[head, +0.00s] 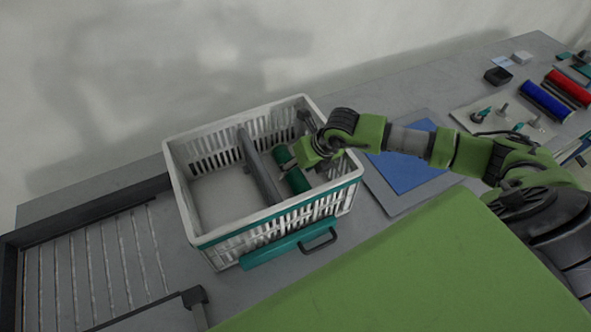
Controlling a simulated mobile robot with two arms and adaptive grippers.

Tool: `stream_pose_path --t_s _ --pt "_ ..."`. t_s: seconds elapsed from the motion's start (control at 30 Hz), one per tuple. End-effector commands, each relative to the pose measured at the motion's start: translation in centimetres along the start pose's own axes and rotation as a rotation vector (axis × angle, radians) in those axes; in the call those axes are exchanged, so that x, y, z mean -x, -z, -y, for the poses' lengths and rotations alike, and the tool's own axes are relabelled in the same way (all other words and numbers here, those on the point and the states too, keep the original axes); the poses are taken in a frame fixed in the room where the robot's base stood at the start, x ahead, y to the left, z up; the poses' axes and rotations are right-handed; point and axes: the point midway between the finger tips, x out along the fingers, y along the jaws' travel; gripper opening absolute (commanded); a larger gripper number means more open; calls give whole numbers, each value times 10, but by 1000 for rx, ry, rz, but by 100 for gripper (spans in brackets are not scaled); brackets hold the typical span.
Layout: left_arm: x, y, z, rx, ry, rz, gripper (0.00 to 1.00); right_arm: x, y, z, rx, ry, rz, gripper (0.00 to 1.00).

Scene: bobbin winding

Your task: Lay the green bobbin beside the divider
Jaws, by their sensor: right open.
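A dark green bobbin (297,181) lies in the right compartment of the white crate (180,195), lengthwise along the grey divider (259,167) and close to its right side. Whether the two touch I cannot tell. My right gripper (297,165) is inside the crate's right compartment, over the middle of the bobbin. Its fingers are open, and parts of the bobbin and the fingertips are hidden by the hand. My left gripper is not in view.
The crate's left compartment is empty. A teal bar with a dark handle (319,240) runs along the crate's front. A blue mat (404,172) lies to the right. Blue (547,101) and red (568,88) rolls lie farther right. A slatted dark-framed tray (95,262) is at left.

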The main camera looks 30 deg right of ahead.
Motion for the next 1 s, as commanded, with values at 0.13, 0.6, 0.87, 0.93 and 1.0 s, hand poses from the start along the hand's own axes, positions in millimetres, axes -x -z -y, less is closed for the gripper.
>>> stream_pose_path --t_s 0.13,0.6,0.87,0.93,1.0 --pt "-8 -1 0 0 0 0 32 22 0 1 2 1 2 53" --pt "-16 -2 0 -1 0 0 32 64 1 0 0 0 -1 53" --pt "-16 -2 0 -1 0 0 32 64 0 0 0 0 -1 53" --pt "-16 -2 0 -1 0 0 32 64 0 0 1 0 -1 53" --pt "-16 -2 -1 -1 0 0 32 64 0 0 1 0 -1 53"
